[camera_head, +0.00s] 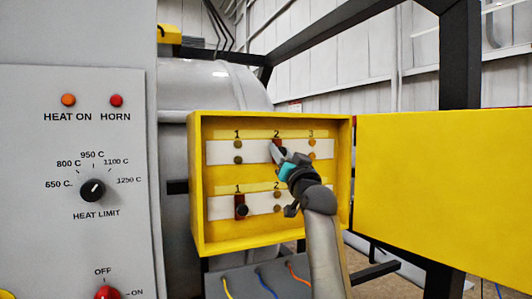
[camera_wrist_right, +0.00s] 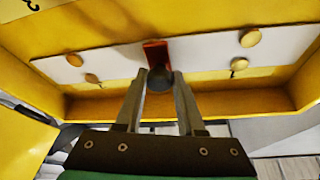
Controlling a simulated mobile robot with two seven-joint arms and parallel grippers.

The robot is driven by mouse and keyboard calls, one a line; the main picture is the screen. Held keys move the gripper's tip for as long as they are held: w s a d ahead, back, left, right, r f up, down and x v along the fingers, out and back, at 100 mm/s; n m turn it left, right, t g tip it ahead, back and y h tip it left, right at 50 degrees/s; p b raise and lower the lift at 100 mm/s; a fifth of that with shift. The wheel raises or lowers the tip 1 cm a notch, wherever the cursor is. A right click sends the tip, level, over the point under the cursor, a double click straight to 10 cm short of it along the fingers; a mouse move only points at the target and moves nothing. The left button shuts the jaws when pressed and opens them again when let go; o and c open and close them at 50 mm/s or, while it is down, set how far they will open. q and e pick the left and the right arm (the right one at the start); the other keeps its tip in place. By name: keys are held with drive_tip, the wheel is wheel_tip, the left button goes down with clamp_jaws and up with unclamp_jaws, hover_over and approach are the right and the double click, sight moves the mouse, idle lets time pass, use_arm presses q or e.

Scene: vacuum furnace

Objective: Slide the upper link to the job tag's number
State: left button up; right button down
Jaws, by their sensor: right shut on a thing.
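The upper link (camera_head: 277,143) is a dark red-brown bar on the upper white strip of the yellow box, at the number 2. In the right wrist view the link (camera_wrist_right: 156,52) has a round black knob (camera_wrist_right: 160,79). My right gripper (camera_head: 279,154) reaches in from the lower right; its fingers (camera_wrist_right: 160,84) are shut on the knob, one on each side. Gripper and wrist hide part of the upper strip between 2 and 3. The lower link (camera_head: 241,206) stands at 1 on the lower strip. I see no job tag. My left gripper is out of view.
The yellow box (camera_head: 196,180) has raised walls, and its door (camera_head: 445,190) stands open to the right. Brass studs (camera_head: 238,146) sit on the strips. A grey panel (camera_head: 60,240) with a heat-limit dial (camera_head: 92,190) stands left. Coloured cables (camera_head: 265,284) run below the box.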

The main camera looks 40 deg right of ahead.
drive_tip(key=shift+s+d, duration=0.1)
drive_tip(key=shift+d, duration=0.3)
drive_tip(key=c, duration=0.5)
unclamp_jaws()
drive_tip(key=shift+c, duration=0.2)
drive_tip(key=b+v, duration=0.2)
drive_tip(key=v, duration=1.3)
drive_tip(key=shift+f, duration=0.1)
